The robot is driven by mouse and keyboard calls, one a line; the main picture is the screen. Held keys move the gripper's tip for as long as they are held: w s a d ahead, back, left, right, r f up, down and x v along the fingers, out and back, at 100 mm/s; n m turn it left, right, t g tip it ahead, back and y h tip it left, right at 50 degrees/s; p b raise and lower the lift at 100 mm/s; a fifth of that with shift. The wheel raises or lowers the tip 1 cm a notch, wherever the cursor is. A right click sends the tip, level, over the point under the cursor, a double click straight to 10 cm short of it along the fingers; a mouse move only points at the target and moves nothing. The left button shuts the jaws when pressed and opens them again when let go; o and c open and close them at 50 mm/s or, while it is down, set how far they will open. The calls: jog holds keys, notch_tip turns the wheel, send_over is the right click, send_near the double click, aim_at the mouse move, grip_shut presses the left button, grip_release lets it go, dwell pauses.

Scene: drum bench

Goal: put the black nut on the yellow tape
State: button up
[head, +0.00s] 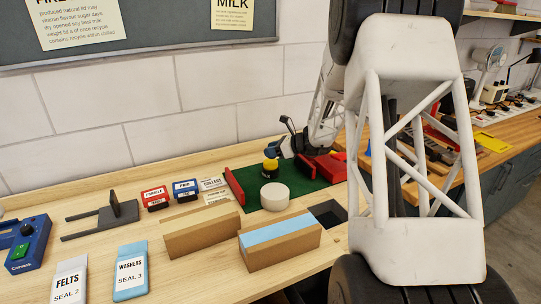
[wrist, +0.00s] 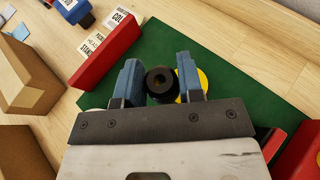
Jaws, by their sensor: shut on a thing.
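The black nut (wrist: 161,83) is a dark ring with a hole, between the two blue fingers of my gripper (wrist: 160,82) in the wrist view. My gripper is shut on it. The yellow tape (wrist: 204,84) shows behind the right finger and beside the nut, partly hidden by both. In the head view the yellow tape (head: 270,166) stands on the green mat, with my gripper (head: 272,152) just above it. I cannot make out the nut clearly there, nor tell whether it touches the tape.
A white round roll (head: 275,196) stands on the green mat (head: 249,199) near the tape. A red bar (head: 234,187) edges the mat on the left. A wooden block (head: 203,236) and a blue-topped block (head: 280,241) stand in front. Small labelled boxes are at left.

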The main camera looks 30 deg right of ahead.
aim_at(271, 162)
jog(key=shift+w+d+f, duration=0.1)
jog(key=shift+w+d, duration=0.15)
jog(key=shift+w, duration=0.55)
jog(key=shift+w+d+f, duration=0.1)
jog(key=shift+w+d, duration=0.1)
jog(key=shift+w, duration=0.55)
jog(key=shift+f, duration=0.1)
jog(key=shift+f, duration=1.6)
jog(key=shift+f, duration=0.15)
jog(key=o, duration=0.9)
jog(key=shift+s+d+r, duration=0.15)
jog(key=shift+r, duration=0.1)
jog(key=v, duration=1.1)
jog(key=shift+s+d, duration=0.25)
jog(key=shift+a, duration=0.1)
